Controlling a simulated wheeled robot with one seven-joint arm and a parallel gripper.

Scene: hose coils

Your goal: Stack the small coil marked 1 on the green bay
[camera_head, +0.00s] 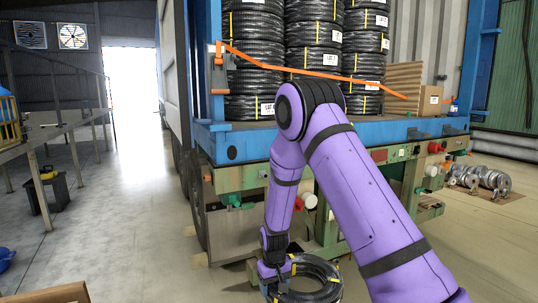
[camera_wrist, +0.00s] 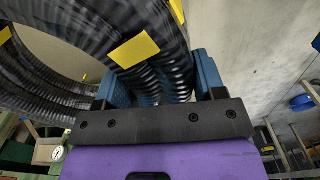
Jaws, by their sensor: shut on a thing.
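A black ribbed hose coil (camera_head: 333,283) with yellow bands is at the bottom of the head view, low in front of the truck bed. My gripper (camera_head: 275,285) is shut on its left side. In the wrist view the coil (camera_wrist: 85,45) fills the upper left, and a section of it passes between the blue fingers of my gripper (camera_wrist: 163,82). A yellow band sits just beside the fingers. No number shows on this coil, and I cannot tell whether it touches the floor. I cannot make out a marked green bay in either view.
Tall stacks of labelled black coils (camera_head: 255,60) stand on the blue truck bed (camera_head: 240,143) behind an orange strap (camera_head: 300,70). A cardboard box (camera_head: 430,100) is on the bed at right. The left aisle (camera_head: 120,200) is clear.

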